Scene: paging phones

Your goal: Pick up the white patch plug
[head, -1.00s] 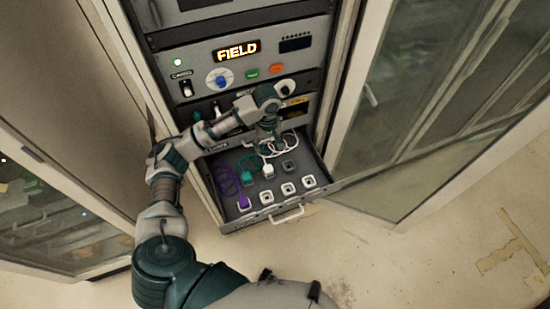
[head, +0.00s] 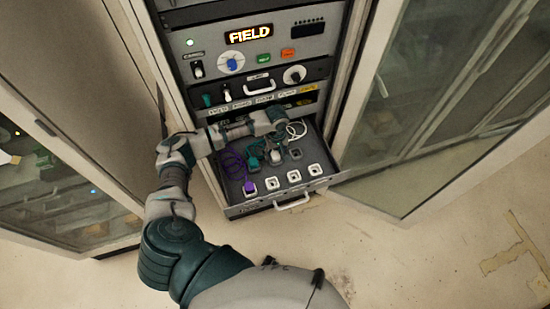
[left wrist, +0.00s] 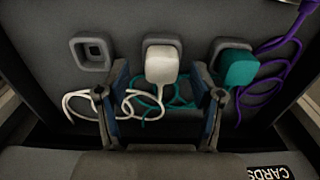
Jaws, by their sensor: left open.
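The white patch plug (left wrist: 161,66) sits in a dark socket in the pulled-out drawer, with a white cord trailing from it. My left gripper (left wrist: 160,76) is open, with one finger on each side of the plug and visible gaps between. In the head view the white plug (head: 275,158) is partly hidden beneath my left gripper (head: 272,146). A teal plug (left wrist: 238,68) sits in the socket beside it, just right of my right-hand finger in the wrist view. My right gripper is in neither view.
The drawer (head: 255,208) also holds an empty dark socket (left wrist: 91,50), a purple plug (head: 249,187) and a front row of white sockets (head: 294,176). Purple cord (left wrist: 265,85) lies near the teal plug. The rack panel (head: 262,88) rises behind; glass doors flank it.

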